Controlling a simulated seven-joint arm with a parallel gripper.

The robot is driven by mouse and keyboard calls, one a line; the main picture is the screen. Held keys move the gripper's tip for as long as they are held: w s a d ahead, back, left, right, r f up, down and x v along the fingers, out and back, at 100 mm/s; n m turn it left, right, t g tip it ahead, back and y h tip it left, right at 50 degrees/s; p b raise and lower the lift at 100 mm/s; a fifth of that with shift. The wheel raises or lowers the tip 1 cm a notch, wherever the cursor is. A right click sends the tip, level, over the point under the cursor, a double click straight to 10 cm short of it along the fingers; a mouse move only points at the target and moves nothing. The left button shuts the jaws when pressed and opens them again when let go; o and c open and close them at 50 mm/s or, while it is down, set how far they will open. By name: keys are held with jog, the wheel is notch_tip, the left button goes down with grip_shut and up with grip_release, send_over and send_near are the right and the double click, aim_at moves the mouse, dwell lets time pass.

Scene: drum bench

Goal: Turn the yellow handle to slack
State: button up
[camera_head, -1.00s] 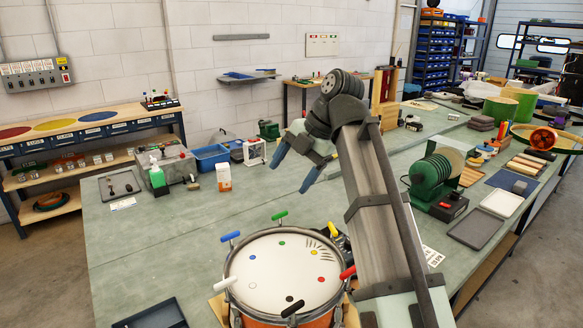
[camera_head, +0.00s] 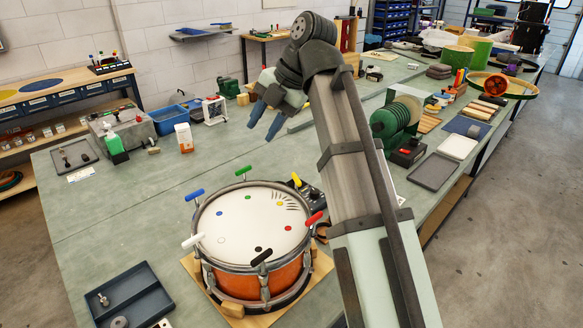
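The drum (camera_head: 264,276) has an orange shell and a white head, and stands on a wooden board on the bench. The yellow handle (camera_head: 296,180) is at its back right rim, between the green handle (camera_head: 243,171) and the red handle (camera_head: 314,218). It looks tilted; its lower part is hard to make out. Fanned dark marks (camera_head: 287,206) lie on the head near it. My gripper (camera_head: 260,132) is above and behind the drum, left of the yellow handle in the picture, and touches no handle. Its two blue fingers are apart with nothing between them.
Blue (camera_head: 195,195), white (camera_head: 193,240) and black (camera_head: 261,257) handles also ring the drum. A dark tray (camera_head: 131,293) is at front left.

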jog(key=s+d+f+m, duration=0.1)
jog(key=d, duration=0.1)
jog(key=m+t+h, duration=0.4)
jog(key=m, duration=2.2)
send_near(297, 178)
jog(key=shift+x, duration=4.55)
jog(key=shift+w+r, duration=0.1)
jog(key=shift+w, duration=0.05)
jog(key=shift+c, duration=0.4)
grip_shut()
